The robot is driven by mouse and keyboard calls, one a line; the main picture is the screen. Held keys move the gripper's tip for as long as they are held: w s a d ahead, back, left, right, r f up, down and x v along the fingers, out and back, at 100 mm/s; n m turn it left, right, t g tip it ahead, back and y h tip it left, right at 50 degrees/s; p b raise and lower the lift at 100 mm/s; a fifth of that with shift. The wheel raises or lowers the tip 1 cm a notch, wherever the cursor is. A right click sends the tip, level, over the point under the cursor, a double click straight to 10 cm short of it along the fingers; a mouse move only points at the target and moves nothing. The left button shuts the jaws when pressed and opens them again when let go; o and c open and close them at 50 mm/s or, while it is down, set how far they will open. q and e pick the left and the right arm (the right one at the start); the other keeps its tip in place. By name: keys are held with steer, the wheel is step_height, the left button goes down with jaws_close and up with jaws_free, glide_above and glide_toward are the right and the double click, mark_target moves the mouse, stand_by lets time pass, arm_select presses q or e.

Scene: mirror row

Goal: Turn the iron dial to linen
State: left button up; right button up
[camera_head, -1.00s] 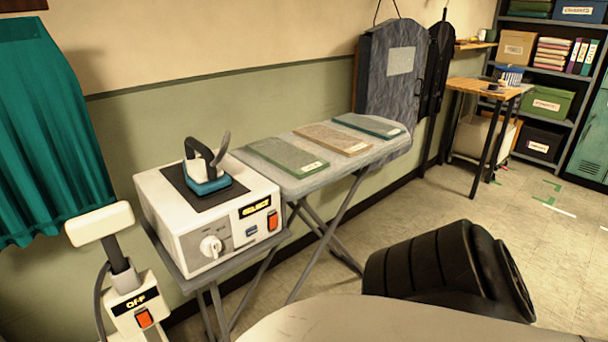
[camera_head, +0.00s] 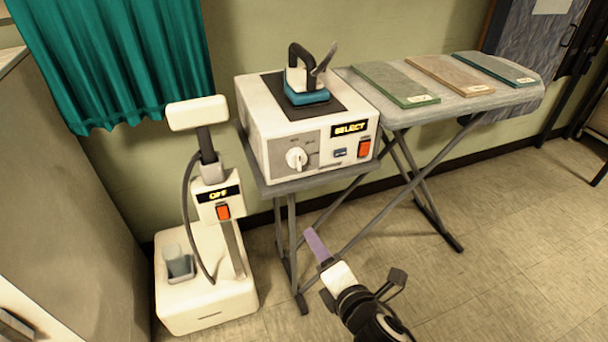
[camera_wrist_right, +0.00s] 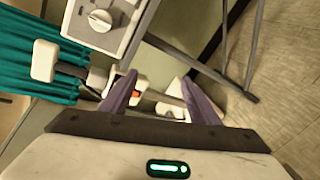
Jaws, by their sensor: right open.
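The iron dial (camera_head: 296,158) is a white round knob on the front of the white iron station (camera_head: 262,120), below a display reading SELECT. It also shows at the top of the right wrist view (camera_wrist_right: 101,19). The dial's markings are too small to read. The teal iron (camera_head: 307,95) rests upright on the station's dark pad. My right gripper (camera_head: 315,240), with purple fingers, is below and slightly right of the dial, apart from it. In the right wrist view its fingers (camera_wrist_right: 159,76) are spread with nothing held between them. My left gripper is not in view.
A white steamer unit (camera_head: 205,285) with an OFF display stands left of the station. The ironing board (camera_head: 440,105) holds several cloth panels at right. A teal curtain (camera_head: 110,60) hangs at left. The floor (camera_head: 490,240) at right is clear.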

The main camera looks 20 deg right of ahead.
mark_target(299, 164)
steer(key=w+r+n+t+h+b, duration=0.15)
steer(key=w+r+n+t, duration=0.25)
steer(key=w+r+n, duration=0.5)
steer(key=shift+n, duration=0.8)
steer(key=w, duration=0.5)
steer(key=w+r, duration=0.1)
steer(key=w, duration=0.1)
steer(key=shift+w+d+b, duration=0.3)
steer(key=shift+d+b, duration=0.05)
steer(key=shift+d, duration=0.05)
steer(key=c, duration=1.1)
